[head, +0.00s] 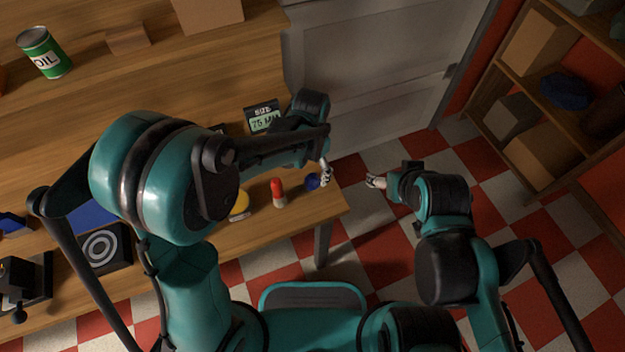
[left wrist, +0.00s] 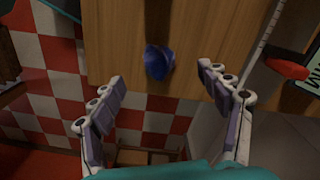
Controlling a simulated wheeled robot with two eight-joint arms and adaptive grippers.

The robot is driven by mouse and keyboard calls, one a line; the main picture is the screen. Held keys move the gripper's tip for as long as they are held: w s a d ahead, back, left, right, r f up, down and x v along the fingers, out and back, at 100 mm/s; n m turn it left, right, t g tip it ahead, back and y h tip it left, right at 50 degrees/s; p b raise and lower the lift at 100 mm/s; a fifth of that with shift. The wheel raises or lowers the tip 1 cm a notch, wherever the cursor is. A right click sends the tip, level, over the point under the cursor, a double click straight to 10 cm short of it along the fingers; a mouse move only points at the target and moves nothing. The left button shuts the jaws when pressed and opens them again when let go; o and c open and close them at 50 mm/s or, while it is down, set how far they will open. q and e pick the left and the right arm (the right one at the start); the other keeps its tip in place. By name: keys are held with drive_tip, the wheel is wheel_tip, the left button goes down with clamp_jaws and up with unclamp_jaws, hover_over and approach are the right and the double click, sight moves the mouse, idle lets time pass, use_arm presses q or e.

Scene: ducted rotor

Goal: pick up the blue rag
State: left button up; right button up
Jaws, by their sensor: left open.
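The blue rag (head: 312,181) is a small crumpled dark-blue lump near the right front corner of the wooden workbench. In the left wrist view the rag (left wrist: 158,62) lies on the wood close to the bench edge, between and beyond the fingers. My left gripper (head: 325,173) is at the bench's right end, close beside the rag in the head view. Its fingers (left wrist: 162,78) are spread wide with nothing between them. My right gripper (head: 376,181) is off the bench to the right, over the floor; its fingers are too small to judge.
A red-and-white cylinder (head: 278,193) stands left of the rag, with a yellow object (head: 239,206) further left. A size display (head: 264,119) is behind them. The bench (head: 300,215) ends just right of the rag. A shelf (head: 500,95) stands at the right.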

sight(313, 175)
use_arm(q)
wheel_tip(313, 175, down, 5)
drive_tip(key=shift+d+b, duration=0.15)
drive_tip(key=shift+b, duration=0.9)
drive_tip(key=shift+r, duration=0.1)
drive_tip(key=shift+c, duration=0.3)
drive_tip(key=c, duration=1.2)
drive_tip(key=shift+o, duration=0.2)
drive_tip(key=shift+r+p, duration=0.3)
drive_tip(key=shift+r, duration=0.2)
drive_tip(key=r, duration=0.1)
drive_tip(key=r+p, duration=0.1)
drive_tip(key=r, duration=0.2)
drive_tip(key=shift+s+d+p, duration=0.2)
drive_tip(key=shift+d+p, duration=0.15)
drive_tip(key=shift+p, duration=0.05)
drive_tip(key=s+d+r+p, duration=0.2)
drive_tip(key=s+d+r, duration=0.2)
drive_tip(key=d, duration=0.6)
wheel_tip(313, 175, up, 2)
drive_tip(key=shift+s+p, duration=0.15)
drive_tip(key=shift+p, duration=0.25)
